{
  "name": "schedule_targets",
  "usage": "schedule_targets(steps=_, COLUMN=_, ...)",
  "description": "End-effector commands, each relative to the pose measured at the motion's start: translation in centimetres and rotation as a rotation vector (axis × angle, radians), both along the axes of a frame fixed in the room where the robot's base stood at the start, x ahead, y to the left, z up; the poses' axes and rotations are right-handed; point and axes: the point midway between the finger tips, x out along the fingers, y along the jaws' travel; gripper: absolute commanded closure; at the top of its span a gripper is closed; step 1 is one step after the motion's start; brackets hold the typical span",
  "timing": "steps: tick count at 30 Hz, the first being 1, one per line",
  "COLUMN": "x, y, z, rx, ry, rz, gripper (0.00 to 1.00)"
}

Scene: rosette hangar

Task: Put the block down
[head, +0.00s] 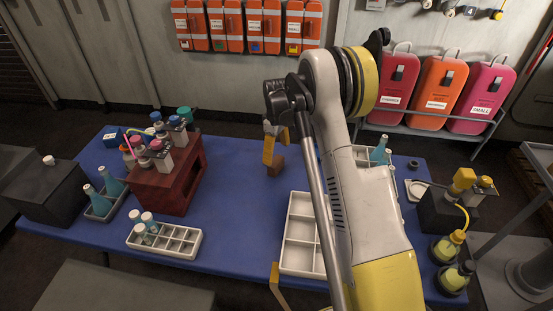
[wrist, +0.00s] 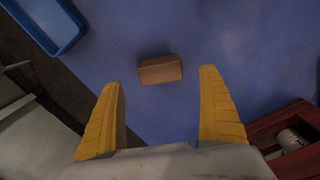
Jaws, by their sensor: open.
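A small brown block (wrist: 160,70) lies on the blue table. In the wrist view it is beyond and between my two yellow fingertips, touching neither. In the head view the block (head: 277,165) is near the middle of the table's far half, just beside and partly behind my gripper (head: 268,151). My gripper also fills the lower wrist view (wrist: 161,88). Its fingers are spread wide apart with nothing between them.
A dark red wooden stand (head: 170,185) with several bottles stands left of the block. A white compartment tray (head: 283,262) lies in front, partly hidden by my arm. A grey tube rack (head: 187,245) sits at the front left. Blue tabletop (head: 235,205) is clear between them.

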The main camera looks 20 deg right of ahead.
Motion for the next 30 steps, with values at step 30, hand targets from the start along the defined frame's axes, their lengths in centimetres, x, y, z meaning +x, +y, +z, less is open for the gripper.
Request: schedule_targets(steps=30, x=-14.6, y=8.6, z=25.2, rx=0.014, ry=-0.312, rz=-0.29, gripper=0.11)
